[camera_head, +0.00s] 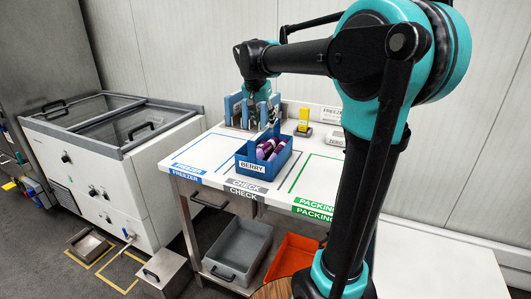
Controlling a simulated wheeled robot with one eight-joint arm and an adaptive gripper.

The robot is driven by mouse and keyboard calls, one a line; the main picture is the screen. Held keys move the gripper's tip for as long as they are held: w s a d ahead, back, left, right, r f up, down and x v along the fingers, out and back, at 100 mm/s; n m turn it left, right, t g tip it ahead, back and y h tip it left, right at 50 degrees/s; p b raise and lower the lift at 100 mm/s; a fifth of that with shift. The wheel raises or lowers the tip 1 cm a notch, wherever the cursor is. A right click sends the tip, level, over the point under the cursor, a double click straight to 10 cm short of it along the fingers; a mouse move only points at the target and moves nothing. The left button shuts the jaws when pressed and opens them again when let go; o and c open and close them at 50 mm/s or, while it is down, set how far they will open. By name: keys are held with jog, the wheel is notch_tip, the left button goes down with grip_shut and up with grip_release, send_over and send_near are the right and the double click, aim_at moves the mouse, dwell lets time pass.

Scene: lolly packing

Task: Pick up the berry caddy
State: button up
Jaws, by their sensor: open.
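The berry caddy (250,167) is a blue open box with a white BERRY label on its front. It stands on the white table at the check zone and holds several purple lollies (267,150). My gripper (262,122) is above the back left part of the caddy, pointing down, with its jaws open. It appears empty. Whether its fingertips touch the caddy's back edge or handle cannot be told from this view.
The white table (212,163) has a blue freezer outline at left and a green packing outline (318,180) at right. A yellow device (304,120) stands behind the caddy. Grey and orange bins (236,246) sit below. A chest freezer (160,139) stands at left.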

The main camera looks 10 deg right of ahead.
aim_at(265, 128)
jog(key=shift+x, duration=2.95)
jog(key=shift+a, duration=0.1)
jog(key=shift+c, duration=0.2)
grip_shut()
